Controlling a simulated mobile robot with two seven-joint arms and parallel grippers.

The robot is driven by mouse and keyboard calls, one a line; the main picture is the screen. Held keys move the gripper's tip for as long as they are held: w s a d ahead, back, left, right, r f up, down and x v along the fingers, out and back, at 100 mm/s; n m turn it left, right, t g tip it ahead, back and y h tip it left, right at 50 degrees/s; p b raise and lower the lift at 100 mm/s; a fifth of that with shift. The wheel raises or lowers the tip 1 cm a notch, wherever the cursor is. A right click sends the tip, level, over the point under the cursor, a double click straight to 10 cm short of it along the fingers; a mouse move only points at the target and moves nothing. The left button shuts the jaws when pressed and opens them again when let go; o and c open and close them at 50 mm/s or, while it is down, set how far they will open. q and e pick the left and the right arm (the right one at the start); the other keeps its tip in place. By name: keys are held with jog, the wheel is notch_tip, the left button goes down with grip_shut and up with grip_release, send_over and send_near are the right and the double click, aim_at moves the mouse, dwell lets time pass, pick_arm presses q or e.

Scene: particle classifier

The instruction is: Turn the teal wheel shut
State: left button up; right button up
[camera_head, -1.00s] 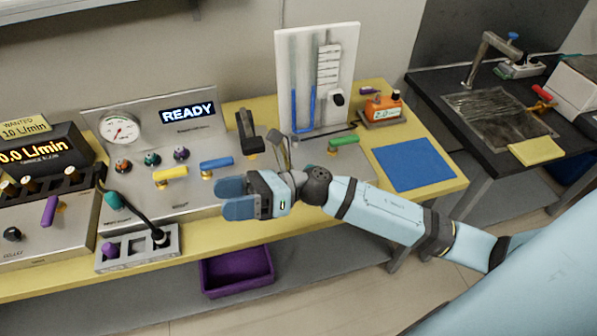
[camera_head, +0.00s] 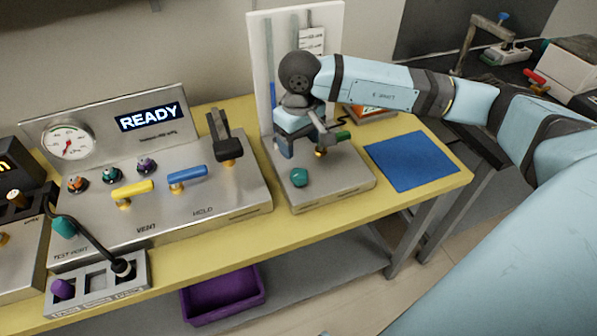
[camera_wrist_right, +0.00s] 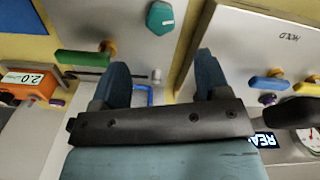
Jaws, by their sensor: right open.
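The teal wheel (camera_head: 299,177) is a small faceted knob on the front left of the metal base (camera_head: 335,185) below the white tube board. It also shows near the top of the right wrist view (camera_wrist_right: 160,18). My right gripper (camera_head: 303,147) hangs above that base, behind the wheel and apart from it. In the right wrist view its two fingers (camera_wrist_right: 163,75) are spread with nothing between them, and the wheel lies beyond the tips. The gripper hides part of the tube board. My left gripper is not in view.
A green-handled lever (camera_wrist_right: 84,57) stands on the same base, close to my right gripper. The panel with yellow (camera_head: 132,189) and blue (camera_head: 187,174) handles and a black lever (camera_head: 224,140) is to the left. A blue mat (camera_head: 410,161) lies clear to the right.

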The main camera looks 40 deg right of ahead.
aim_at(299, 173)
notch_tip(299, 173, down, 10)
jog(key=shift+f, duration=0.2)
jog(key=c, duration=0.9)
